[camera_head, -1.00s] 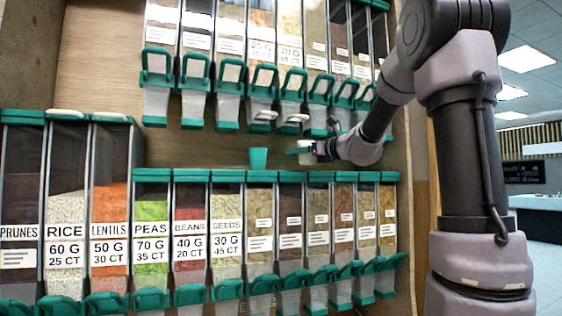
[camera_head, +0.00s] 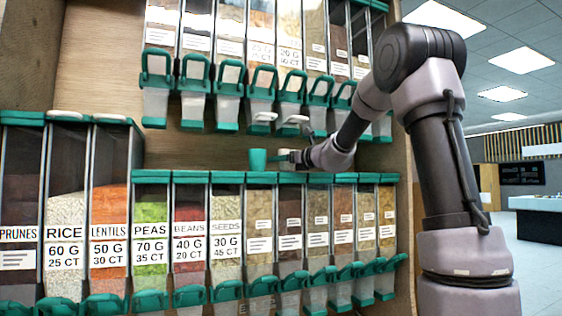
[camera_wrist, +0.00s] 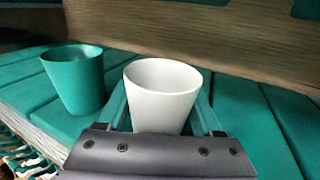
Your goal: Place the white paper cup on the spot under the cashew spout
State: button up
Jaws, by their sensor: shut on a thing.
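A white paper cup (camera_wrist: 158,105) is upright between the fingers of my gripper (camera_wrist: 162,98) in the wrist view. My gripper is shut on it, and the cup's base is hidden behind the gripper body. In the head view my gripper (camera_head: 281,157) is over the lids of the lower bins, just right of a green cup, and the white cup is small and mostly hidden there. Several dispenser spouts (camera_head: 263,118) with green handles hang above. Labels on many upper bins are too small to read, so I cannot tell which spout is cashew.
The green cup (camera_head: 258,160) stands on the lower bin lids; it also shows in the wrist view (camera_wrist: 74,84), left of the white cup with a small gap. A wooden back panel (camera_head: 190,150) is behind. Lids to the right look clear.

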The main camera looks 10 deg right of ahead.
jog(key=shift+f, duration=0.15)
jog(key=o, duration=1.3)
